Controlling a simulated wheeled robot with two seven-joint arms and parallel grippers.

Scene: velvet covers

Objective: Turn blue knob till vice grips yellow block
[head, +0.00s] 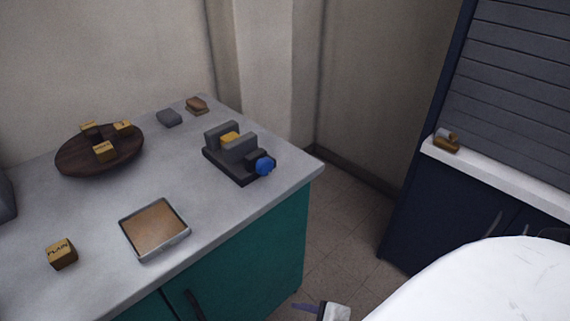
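A dark grey vice (235,172) stands on the grey counter near its far right corner. A yellow block (229,138) sits between its two upright grey jaws. Whether both jaws touch the block cannot be made out. The round blue knob (265,167) is at the vice's front right end, near the counter's edge, with nothing touching it. A small white and dark part, apparently the tip of my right gripper (318,309), shows at the bottom edge, below and well apart from the vice. Its fingers are mostly cut off. My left gripper is not in view.
A round dark wooden board (72,164) with several lettered blocks, a square tray (182,239), a PLAIN block (61,254), a grey block (169,117) and a brown piece (197,106) are on the counter (215,210). A dark blue cabinet (415,217) stands at right across open floor.

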